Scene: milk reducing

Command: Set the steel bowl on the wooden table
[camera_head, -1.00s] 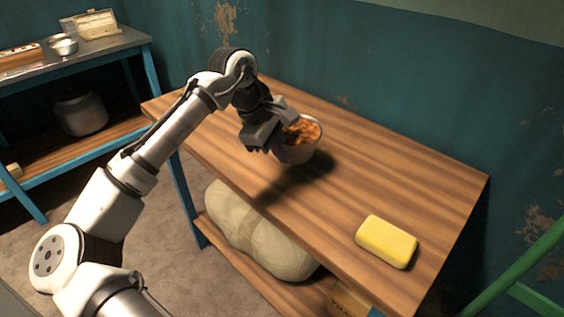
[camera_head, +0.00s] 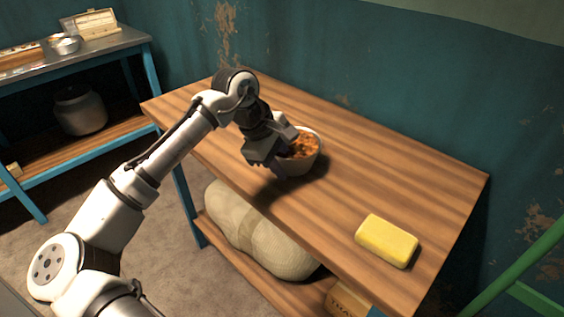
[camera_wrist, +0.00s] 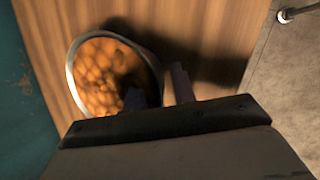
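The steel bowl (camera_head: 303,163), filled with orange-brown pieces, is at the wooden table's middle, low over the top or touching it; I cannot tell which. My gripper (camera_head: 272,168) is at the bowl's left side. In the wrist view the bowl (camera_wrist: 72,68) is at left, and my gripper (camera_wrist: 160,92) straddles its rim, one dark finger inside and one outside. It appears shut on the rim; the exact contact is dark. The wooden table (camera_head: 400,165) runs along the green wall.
A yellow block (camera_head: 387,241) lies at the table's near right end. A pale sack (camera_head: 255,235) rests on the shelf below. At the far left, a metal-topped bench (camera_head: 110,42) holds a small bowl (camera_head: 66,46) and boxes.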

